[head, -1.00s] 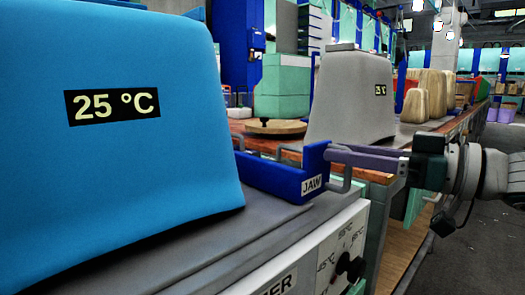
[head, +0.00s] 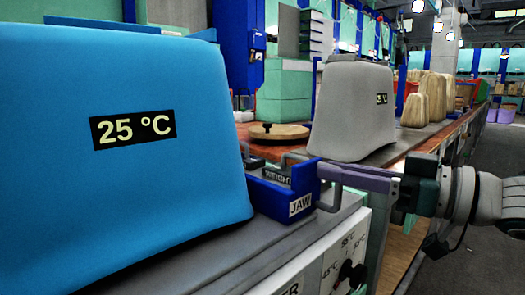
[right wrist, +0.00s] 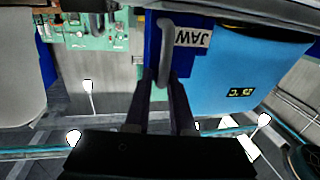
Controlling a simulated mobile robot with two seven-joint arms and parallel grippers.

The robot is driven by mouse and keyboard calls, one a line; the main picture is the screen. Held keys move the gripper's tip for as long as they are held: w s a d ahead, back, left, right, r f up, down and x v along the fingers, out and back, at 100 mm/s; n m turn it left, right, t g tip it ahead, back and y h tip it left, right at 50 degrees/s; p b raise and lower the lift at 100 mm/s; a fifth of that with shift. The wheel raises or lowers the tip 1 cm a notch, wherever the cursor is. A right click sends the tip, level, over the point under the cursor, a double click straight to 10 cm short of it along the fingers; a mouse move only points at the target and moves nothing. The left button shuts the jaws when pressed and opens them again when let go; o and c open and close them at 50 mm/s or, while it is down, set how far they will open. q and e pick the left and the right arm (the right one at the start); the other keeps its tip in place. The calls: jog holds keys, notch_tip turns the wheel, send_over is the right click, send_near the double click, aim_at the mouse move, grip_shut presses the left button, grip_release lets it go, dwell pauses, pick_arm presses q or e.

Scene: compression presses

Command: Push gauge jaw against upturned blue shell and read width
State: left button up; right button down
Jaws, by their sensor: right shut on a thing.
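The large blue shell (head: 150,180) stands at the left of the head view on a grey plate, with a label reading 25 °C. It also shows in the right wrist view (right wrist: 220,80). The blue gauge jaw (head: 285,195), labelled JAW, is at the shell's right edge. I cannot tell from the head view whether they touch. My right gripper (head: 328,177) is shut on the jaw's grey loop handle. In the right wrist view, its fingers (right wrist: 165,82) are either side of that handle (right wrist: 165,45). No width reading is visible. My left gripper is not in view.
A white panel with a dial (head: 352,272) is below the jaw. Open floor lies at the right.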

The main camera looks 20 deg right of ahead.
pick_arm(q)
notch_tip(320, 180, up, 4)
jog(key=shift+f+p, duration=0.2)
jog(key=shift+p, duration=0.9)
pick_arm(e)
jog(key=a, duration=0.1)
jog(key=s+a, duration=0.1)
jog(key=a, duration=0.1)
jog(key=s+a, duration=0.1)
jog(key=shift+a, duration=0.3)
jog(key=c, duration=1.2)
grip_release()
jog(key=shift+c, duration=0.2)
jog(key=o, duration=0.4)
jog(key=shift+a, duration=0.15)
jog(key=shift+c, duration=0.2)
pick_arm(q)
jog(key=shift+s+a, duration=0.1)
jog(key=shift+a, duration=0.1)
